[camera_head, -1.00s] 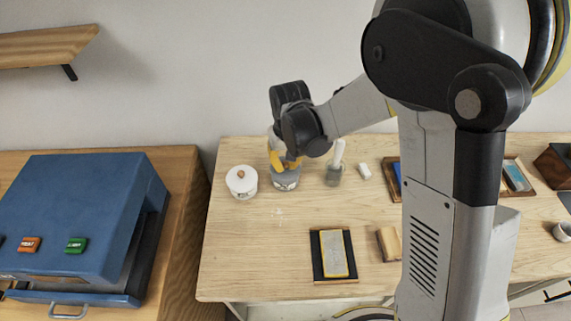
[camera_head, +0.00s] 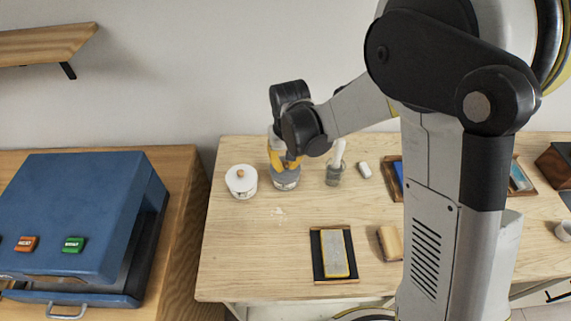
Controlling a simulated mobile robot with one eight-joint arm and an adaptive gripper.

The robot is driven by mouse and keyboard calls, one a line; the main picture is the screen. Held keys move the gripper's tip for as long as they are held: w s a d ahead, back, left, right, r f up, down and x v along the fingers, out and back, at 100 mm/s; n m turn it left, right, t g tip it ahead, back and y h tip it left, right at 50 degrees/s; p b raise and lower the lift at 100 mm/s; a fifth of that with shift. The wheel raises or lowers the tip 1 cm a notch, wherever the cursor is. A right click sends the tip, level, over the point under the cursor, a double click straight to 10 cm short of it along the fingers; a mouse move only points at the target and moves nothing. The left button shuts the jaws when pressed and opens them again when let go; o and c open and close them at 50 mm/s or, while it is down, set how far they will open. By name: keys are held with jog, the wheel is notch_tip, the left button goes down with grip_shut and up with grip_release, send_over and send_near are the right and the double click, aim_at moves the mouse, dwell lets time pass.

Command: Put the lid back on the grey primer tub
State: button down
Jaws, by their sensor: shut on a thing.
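The grey primer tub (camera_head: 286,183) stands upright near the back left of the wooden table, with a pale label on its front. My gripper (camera_head: 284,166), with yellow fingers, points down right over the top of this tub. It is shut on the lid, which is mostly hidden by the fingers and is at the tub's top. I cannot tell whether the lid sits flush on the rim.
A white tub (camera_head: 242,186) with a wooden-knobbed lid stands close to the left. A sanding block on a dark tray (camera_head: 319,268) lies in front. The table's front left is clear.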

dwell(0.9)
jog(key=c, duration=0.8)
grip_release()
jog(key=shift+c, duration=0.2)
jog(key=shift+r+p, duration=2.15)
jog(key=shift+r, duration=1.35)
grip_shut()
jog(key=shift+f, duration=0.2)
